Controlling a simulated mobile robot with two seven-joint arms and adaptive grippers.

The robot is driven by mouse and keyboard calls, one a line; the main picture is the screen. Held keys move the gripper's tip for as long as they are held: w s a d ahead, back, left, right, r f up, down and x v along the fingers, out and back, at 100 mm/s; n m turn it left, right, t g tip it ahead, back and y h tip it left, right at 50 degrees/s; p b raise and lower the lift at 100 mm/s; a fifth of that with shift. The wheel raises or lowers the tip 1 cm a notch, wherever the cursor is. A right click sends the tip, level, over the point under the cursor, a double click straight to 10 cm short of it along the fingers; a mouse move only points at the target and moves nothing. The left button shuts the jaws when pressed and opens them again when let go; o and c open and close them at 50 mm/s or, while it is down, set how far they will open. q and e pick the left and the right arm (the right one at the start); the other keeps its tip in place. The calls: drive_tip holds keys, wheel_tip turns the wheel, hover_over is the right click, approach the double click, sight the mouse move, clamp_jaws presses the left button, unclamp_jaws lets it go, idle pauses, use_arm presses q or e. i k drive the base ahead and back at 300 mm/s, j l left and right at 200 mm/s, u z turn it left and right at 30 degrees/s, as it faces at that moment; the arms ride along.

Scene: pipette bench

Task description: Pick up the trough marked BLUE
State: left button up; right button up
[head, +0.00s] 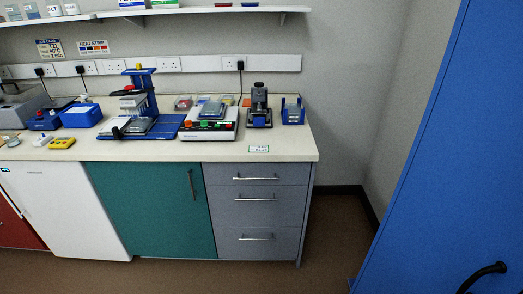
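No trough with a readable BLUE mark can be made out from this distance. Small tubs (183,102) stand at the back of the bench, partly behind the bench devices, and their labels are too small to read. A blue box (80,116) sits on the left part of the bench. Neither of my grippers is in the head view.
The cream worktop (215,153) carries a blue-framed pipetting stand (140,128), a white device with coloured buttons (208,131), a dark instrument (259,112) and a blue holder (293,112). A yellow device (62,142) lies front left. A large blue panel (450,150) stands at right. Floor in front is clear.

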sight(200, 100)
drive_tip(key=i+j, duration=1.55)
drive_tip(key=j, duration=0.1)
